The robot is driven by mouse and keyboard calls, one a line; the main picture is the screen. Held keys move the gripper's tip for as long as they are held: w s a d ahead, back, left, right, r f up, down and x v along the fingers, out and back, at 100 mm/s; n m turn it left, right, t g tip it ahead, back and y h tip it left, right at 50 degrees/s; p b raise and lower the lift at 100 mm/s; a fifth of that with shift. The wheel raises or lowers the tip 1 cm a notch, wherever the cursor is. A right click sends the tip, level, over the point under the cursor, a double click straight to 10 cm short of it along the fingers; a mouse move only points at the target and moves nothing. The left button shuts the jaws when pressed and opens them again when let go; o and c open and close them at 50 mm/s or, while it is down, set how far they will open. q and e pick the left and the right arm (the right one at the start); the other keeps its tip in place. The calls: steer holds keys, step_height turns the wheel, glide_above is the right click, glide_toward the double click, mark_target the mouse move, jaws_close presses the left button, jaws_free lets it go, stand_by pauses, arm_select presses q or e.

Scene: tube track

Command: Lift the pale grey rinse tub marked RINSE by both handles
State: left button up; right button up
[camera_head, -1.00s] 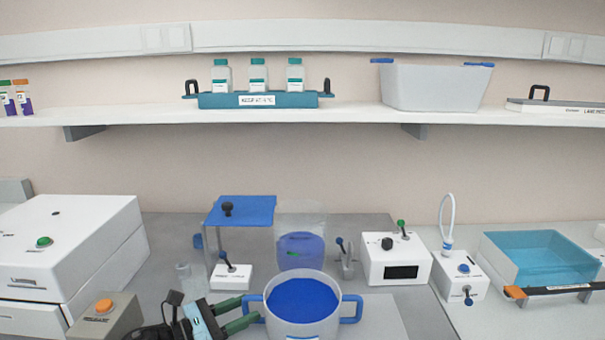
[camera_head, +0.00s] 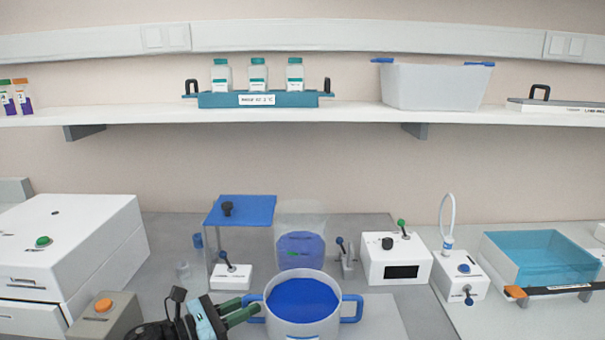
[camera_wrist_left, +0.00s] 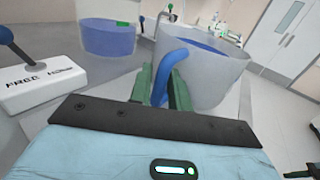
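A pale grey round tub (camera_head: 312,328) with blue liquid stands on the bench at the bottom middle of the head view. It has a blue handle on each side, and its front label is cut off and unreadable. My left gripper (camera_head: 250,306) is at the tub's left handle. In the left wrist view its green fingers (camera_wrist_left: 162,84) are shut on the blue handle (camera_wrist_left: 172,60), one on each side, beside the tub wall (camera_wrist_left: 205,78). The right handle (camera_head: 352,308) is free. My right gripper is not in view.
Behind the tub stand a clear container of blue liquid (camera_head: 301,250), a blue-topped stand (camera_head: 241,208) and a white box with a dark display (camera_head: 396,258). A teal open tank (camera_head: 540,258) is at right. Another grey tub with blue handles (camera_head: 436,88) sits on the shelf.

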arm_select(q)
steer(key=o, duration=0.4)
steer(key=shift+f, duration=0.1)
steer(key=shift+c, duration=0.2)
steer(key=shift+s+f, duration=0.1)
steer(key=shift+f, duration=0.25)
steer(key=b+v, duration=0.1)
steer(key=v, duration=0.5)
steer(key=shift+s+a+r, duration=0.1)
steer(key=shift+a+r, duration=0.05)
steer(key=shift+a, duration=0.1)
steer(key=shift+s+a+r, duration=0.2)
steer(key=shift+s+a, duration=0.15)
steer(key=shift+a, duration=0.15)
